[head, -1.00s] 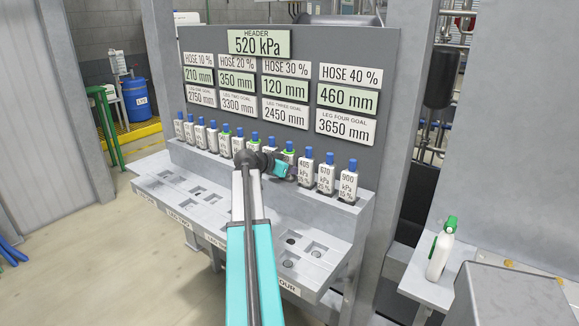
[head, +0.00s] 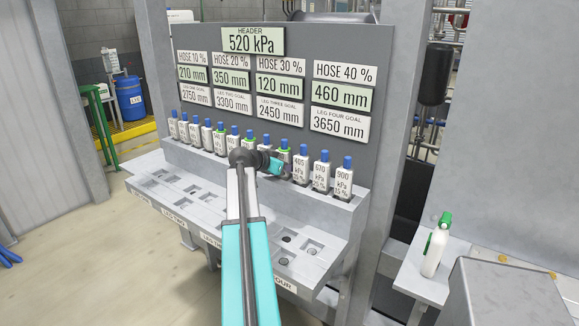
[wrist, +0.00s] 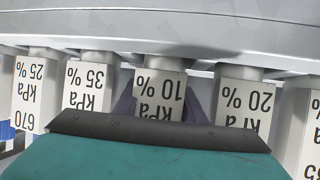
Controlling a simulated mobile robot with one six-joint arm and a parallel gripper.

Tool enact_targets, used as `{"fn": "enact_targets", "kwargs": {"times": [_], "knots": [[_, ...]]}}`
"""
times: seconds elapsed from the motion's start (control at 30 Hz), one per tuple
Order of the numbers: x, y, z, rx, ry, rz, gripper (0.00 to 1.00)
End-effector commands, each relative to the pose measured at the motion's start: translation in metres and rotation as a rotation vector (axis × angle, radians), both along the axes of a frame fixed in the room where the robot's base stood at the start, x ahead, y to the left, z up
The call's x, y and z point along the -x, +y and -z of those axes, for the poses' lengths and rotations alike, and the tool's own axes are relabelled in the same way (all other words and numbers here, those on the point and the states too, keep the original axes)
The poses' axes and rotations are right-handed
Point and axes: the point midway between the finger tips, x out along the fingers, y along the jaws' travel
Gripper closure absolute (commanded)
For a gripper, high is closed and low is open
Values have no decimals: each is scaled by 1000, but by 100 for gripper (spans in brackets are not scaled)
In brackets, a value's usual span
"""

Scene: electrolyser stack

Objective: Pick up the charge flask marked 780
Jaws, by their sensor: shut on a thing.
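A row of white flasks with blue caps stands on the rack's upper ledge. My gripper (head: 274,166) reaches in at a flask with a green band under its cap (head: 284,146), just left of the flask marked 405 (head: 301,166). In the wrist view, upside down, my gripper (wrist: 160,130) is shut on a flask marked kPa, 10 % (wrist: 160,90). Its number is hidden behind the dark finger pad, so I cannot read 780. Its neck looks level with its neighbours'; I cannot tell whether it is off the ledge.
Flasks marked 35 % (wrist: 88,85) and 20 % (wrist: 242,98) stand close on either side. Below is a sloped shelf (head: 160,190) with square sockets. A sign panel (head: 385,60) rises behind. A spray bottle (head: 436,248) stands on a side shelf at right.

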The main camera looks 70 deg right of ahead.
Motion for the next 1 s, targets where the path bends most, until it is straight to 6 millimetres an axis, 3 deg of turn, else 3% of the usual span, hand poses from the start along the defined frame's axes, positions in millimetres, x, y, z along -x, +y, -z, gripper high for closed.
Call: {"fn": "enact_targets", "kwargs": {"times": [0.57, 1.0], "knots": [[-1, -1, -35, 4, -1, -1, 99], [-12, 63, -39, 3, 0, -4, 99]]}}
